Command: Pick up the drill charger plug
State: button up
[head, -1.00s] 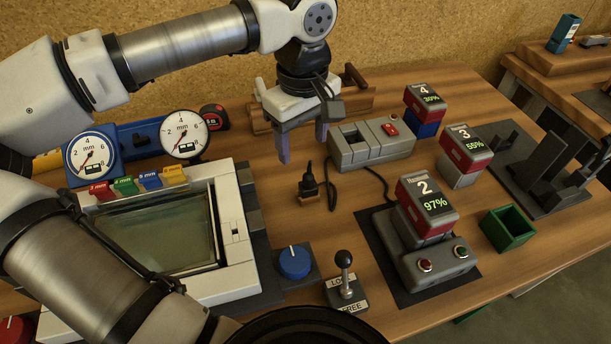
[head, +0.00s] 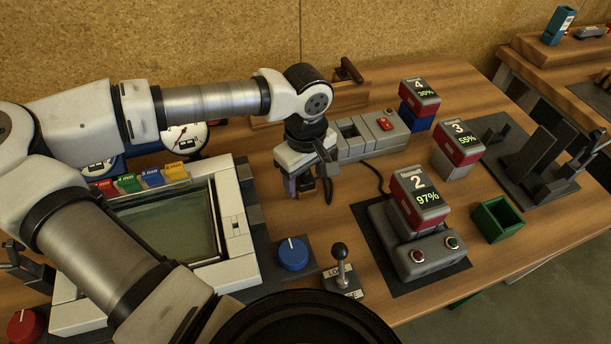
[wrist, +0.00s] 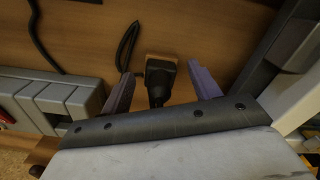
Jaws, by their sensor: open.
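The drill charger plug (wrist: 158,78) is black and sits on a small wooden block (wrist: 163,58) on the table, with its black cable running beside it. In the wrist view the plug lies between the two purple-grey fingers of my gripper (wrist: 163,88), with a gap on each side. My gripper is open and low over the plug. In the head view my gripper (head: 307,188) is left of the grey charger box, and it hides the plug and most of the block.
The grey box with slots and a red switch (head: 370,135) stands close to the right of my gripper. A blue knob (head: 292,254) and a lever (head: 341,268) stand in front. The white glass frame (head: 232,222) is at left. Battery 2 (head: 418,196) sits on a tester at right.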

jog(key=c, duration=0.9)
jog(key=shift+r, duration=0.15)
jog(key=shift+c, duration=0.2)
notch_tip(320, 180, up, 19)
jog(key=shift+r+b, duration=0.2)
jog(key=shift+b, duration=0.95)
notch_tip(320, 180, up, 5)
jog(key=p, duration=0.4)
jog(key=shift+r, duration=0.2)
jog(key=shift+f, duration=0.1)
